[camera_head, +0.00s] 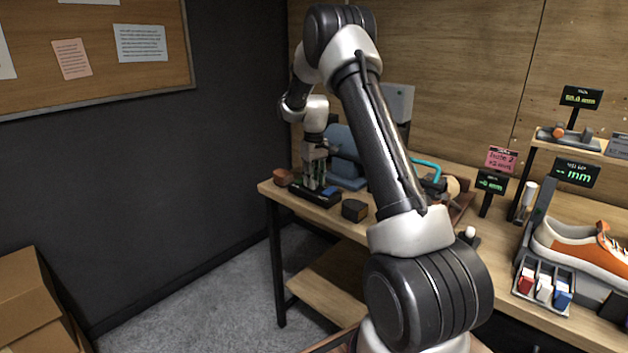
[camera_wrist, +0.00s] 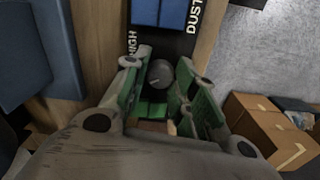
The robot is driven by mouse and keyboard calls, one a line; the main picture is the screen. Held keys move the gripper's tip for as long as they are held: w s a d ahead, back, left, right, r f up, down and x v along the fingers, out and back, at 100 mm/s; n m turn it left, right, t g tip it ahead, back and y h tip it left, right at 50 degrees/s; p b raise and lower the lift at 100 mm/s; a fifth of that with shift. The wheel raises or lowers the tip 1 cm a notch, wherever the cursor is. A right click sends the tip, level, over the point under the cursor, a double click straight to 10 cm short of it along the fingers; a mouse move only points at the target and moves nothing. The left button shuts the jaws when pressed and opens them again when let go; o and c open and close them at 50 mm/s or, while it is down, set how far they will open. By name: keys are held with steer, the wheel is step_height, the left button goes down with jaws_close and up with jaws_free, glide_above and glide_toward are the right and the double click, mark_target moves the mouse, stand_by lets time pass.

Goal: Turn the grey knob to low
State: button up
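The grey knob (camera_wrist: 160,73) sits on a black panel (camera_wrist: 180,43) at the far left end of the workbench. In the wrist view the word HIGH is printed left of the knob and DUST further up at the right; no "low" mark is visible. My gripper (camera_wrist: 161,82) points down over the panel with its green-padded fingers apart, one on each side of the knob. I cannot tell whether the pads touch it. In the head view my gripper (camera_head: 315,184) is low over the panel (camera_head: 316,197), and its fingers hide the knob.
A blue block (camera_wrist: 165,12) is on the panel beyond the knob. A brown object (camera_head: 283,177) lies left of the panel and a dark box (camera_head: 355,210) right of it. A blue machine (camera_head: 344,152) stands behind. Cardboard boxes (camera_head: 30,290) are on the floor.

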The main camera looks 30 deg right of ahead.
steer(key=o, duration=0.3)
steer(key=shift+r, duration=0.1)
step_height(320, 180, up, 12)
stand_by(0.4)
stand_by(0.3)
